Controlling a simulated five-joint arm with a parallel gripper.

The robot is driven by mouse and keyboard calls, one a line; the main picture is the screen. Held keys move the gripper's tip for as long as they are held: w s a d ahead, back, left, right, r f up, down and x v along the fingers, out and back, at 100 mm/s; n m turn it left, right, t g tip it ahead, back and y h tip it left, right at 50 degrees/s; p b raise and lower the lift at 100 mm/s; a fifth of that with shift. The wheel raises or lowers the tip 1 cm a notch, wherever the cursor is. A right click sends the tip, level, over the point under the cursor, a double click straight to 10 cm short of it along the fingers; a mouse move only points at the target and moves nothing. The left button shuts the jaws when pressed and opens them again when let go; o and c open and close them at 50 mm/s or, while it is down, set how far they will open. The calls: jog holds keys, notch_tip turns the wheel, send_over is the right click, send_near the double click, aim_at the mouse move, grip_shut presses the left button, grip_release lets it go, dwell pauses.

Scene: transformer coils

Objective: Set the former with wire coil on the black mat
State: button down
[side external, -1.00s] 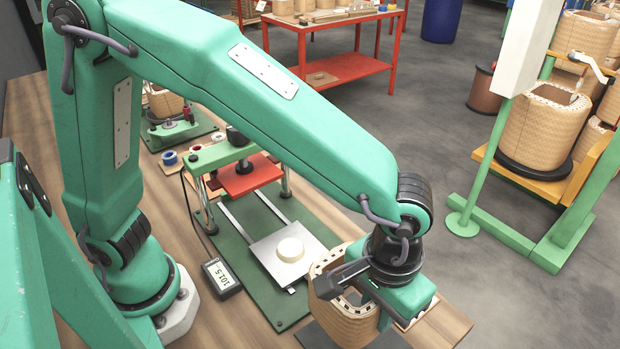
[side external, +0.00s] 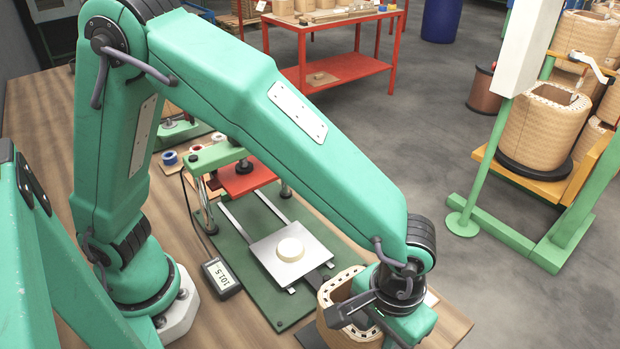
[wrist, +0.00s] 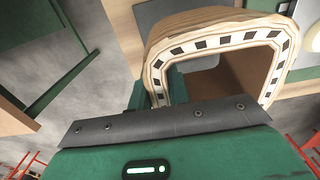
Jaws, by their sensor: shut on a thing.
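The former with wire coil (side external: 330,327) is a tan, box-like winding with rounded corners and a pale rim marked with dark squares. It is near the bottom edge of the side view, open end up. My gripper (side external: 368,309) is shut on its wall, at the right side. In the wrist view the coil (wrist: 215,25) fills the top middle, with its hollow inside showing. The black mat (side external: 309,338) shows as a dark corner left of and below the coil. The coil hides much of it, and its base is cut off, so I cannot tell whether it touches the mat.
A green press base (side external: 248,281) with a metal plate and a cream disc (side external: 290,249) lies just left of the coil. A small meter (side external: 222,278) sits beside it. The wooden bench (side external: 455,322) ends close by on the right.

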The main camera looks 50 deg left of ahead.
jog(key=shift+f, duration=1.95)
jog(key=shift+f, duration=0.15)
jog(key=c, duration=1.3)
grip_release()
notch_tip(320, 180, up, 12)
jog(key=shift+r, duration=0.15)
jog(key=shift+a, duration=0.1)
